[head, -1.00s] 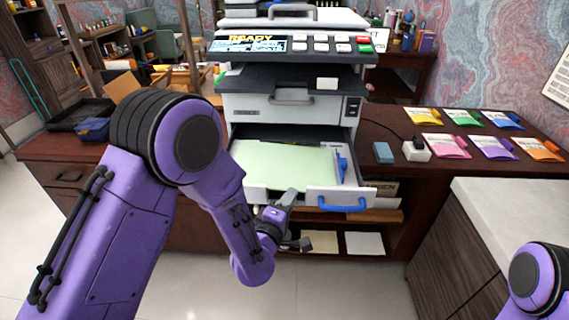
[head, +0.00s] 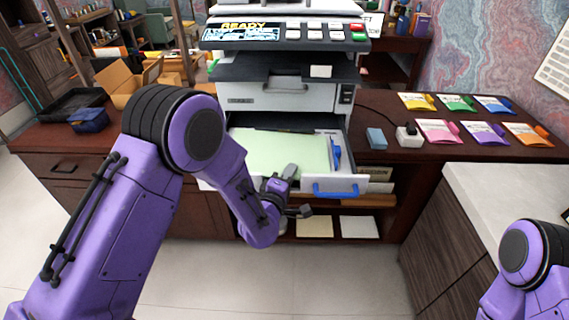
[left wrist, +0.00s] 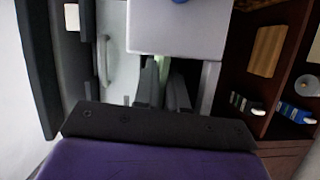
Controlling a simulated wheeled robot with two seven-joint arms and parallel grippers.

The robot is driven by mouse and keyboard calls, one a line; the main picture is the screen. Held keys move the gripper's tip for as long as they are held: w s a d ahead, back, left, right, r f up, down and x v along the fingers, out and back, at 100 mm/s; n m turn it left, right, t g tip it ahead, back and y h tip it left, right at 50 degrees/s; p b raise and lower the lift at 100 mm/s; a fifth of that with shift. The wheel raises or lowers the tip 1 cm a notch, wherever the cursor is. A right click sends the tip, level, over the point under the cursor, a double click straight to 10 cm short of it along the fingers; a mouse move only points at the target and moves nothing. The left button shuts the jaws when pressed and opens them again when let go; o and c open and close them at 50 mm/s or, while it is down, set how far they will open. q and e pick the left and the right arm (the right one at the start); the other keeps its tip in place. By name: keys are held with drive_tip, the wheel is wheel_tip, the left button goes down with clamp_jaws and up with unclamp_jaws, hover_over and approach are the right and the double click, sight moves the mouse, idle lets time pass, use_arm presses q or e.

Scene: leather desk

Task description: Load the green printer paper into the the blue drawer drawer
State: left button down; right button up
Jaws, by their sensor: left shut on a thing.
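The open drawer (head: 353,184) of the printer has a white front with a blue handle (head: 335,189). The green printer paper (head: 285,152) lies flat over the drawer's inside, its near edge by the front. My left gripper (head: 289,176) is at the paper's near edge, left of the blue handle. In the left wrist view its fingers (left wrist: 163,80) are close together, with a green strip of the paper between them. The white drawer front (left wrist: 175,28) shows just beyond. The exact grip is partly hidden. My right gripper is out of view; only part of that arm shows.
The printer (head: 285,95) stands on a dark wooden desk. Colored packets (head: 440,130), a blue block (head: 376,138) and a white socket box (head: 408,137) lie to its right. A pale-topped cabinet (head: 510,195) stands at right. Open shelves with paper (head: 360,227) are below the drawer.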

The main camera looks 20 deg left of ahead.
use_arm(q)
wheel_tip(320, 180, up, 10)
drive_tip(key=shift+f+b, duration=0.15)
drive_tip(key=shift+b, duration=0.2)
drive_tip(key=shift+n, duration=0.5)
drive_tip(key=f+b, duration=0.4)
drive_tip(key=d+f+b, duration=0.1)
drive_tip(key=f+b, duration=0.2)
drive_tip(key=shift+w+d+f, duration=0.1)
drive_tip(key=shift+w, duration=0.15)
idle(0.6)
drive_tip(key=shift+f+b, duration=1.25)
